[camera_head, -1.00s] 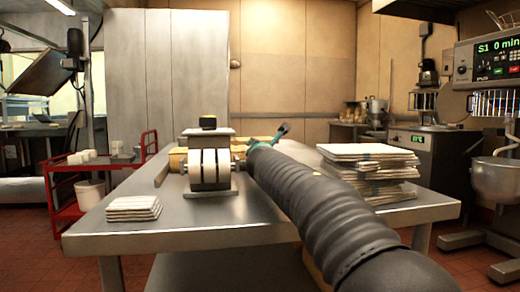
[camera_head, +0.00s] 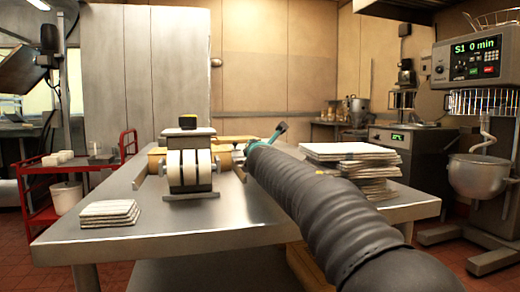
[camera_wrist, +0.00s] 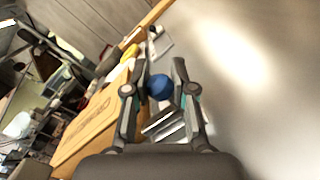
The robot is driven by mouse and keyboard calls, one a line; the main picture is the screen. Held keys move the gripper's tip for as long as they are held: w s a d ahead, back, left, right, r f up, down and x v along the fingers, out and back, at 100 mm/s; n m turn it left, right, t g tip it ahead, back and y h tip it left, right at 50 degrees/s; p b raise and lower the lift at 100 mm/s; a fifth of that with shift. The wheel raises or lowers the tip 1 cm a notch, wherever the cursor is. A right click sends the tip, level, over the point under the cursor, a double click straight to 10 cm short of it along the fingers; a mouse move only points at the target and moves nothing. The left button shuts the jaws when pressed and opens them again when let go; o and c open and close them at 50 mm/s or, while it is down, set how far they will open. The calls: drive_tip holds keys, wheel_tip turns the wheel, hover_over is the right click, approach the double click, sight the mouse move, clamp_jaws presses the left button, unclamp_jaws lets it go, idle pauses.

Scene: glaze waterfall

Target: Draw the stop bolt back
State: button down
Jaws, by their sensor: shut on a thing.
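In the wrist view my gripper (camera_wrist: 159,68) has its two fingers on either side of a round blue knob (camera_wrist: 160,87) and is shut on it. Bright metal pieces (camera_wrist: 165,125) show just below the knob; I cannot tell how they join to it. The bolt's shaft cannot be made out. In the head view my dark ribbed arm reaches over the steel table (camera_head: 235,225) and hides the knob. A squat machine with white rounded fronts (camera_head: 189,168) stands on the table, left of my arm.
A wooden board with lettering (camera_wrist: 95,118) lies left of my gripper. White slabs are stacked on the table's left (camera_head: 110,213) and right (camera_head: 355,160). A red cart (camera_head: 65,175) stands left, a mixer (camera_head: 485,170) right. Bare steel lies right of my gripper.

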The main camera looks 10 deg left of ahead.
drive_tip(key=shift+d, duration=0.15)
drive_tip(key=c, duration=0.9)
unclamp_jaws()
drive_tip(key=shift+w+d, duration=0.1)
drive_tip(key=shift+d, duration=0.1)
drive_tip(key=shift+c, duration=0.2)
drive_tip(key=shift+a, duration=0.15)
drive_tip(key=v, duration=1.2)
